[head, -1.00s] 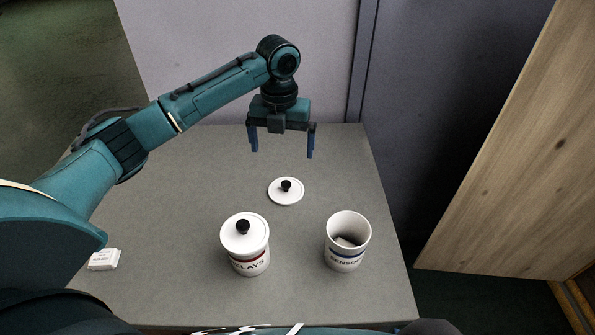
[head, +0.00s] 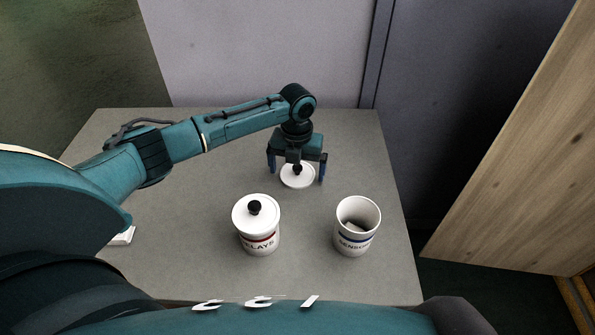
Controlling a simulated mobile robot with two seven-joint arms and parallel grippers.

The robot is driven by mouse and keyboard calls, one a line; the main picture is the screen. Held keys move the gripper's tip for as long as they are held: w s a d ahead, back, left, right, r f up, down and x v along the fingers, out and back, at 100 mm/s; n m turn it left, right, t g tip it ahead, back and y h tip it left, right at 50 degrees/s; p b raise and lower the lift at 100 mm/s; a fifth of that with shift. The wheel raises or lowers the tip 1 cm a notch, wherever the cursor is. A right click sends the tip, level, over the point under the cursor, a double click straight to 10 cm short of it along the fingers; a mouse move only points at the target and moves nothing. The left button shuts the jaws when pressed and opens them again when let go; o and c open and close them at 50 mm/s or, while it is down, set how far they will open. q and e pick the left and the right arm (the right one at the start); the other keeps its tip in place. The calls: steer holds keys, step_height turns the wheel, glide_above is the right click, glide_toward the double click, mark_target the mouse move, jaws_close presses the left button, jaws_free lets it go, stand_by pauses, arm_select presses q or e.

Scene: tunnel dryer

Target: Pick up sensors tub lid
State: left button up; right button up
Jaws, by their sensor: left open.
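The sensors tub lid (head: 298,180) is a white disc with a black knob, lying on the grey table behind the two tubs. My left gripper (head: 296,176) is open, with its blue fingers pointing down on either side of the lid's knob. The gripper body hides part of the lid's far side. I cannot tell the exact height of the fingertips. The sensors tub (head: 354,243), white with a blue band, stands open at the right with something light inside. My right gripper is not in view.
The relays tub (head: 259,241), white with a red band, has its black-knobbed lid on and stands left of the sensors tub. A small white stack (head: 124,237) is partly hidden by my arm at the left. The table (head: 190,250) is otherwise clear. A wooden panel (head: 515,155) stands at the right.

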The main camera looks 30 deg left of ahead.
arm_select(q)
steer(key=shift+f, duration=0.2)
steer(key=c, duration=0.9)
steer(key=shift+r, duration=0.2)
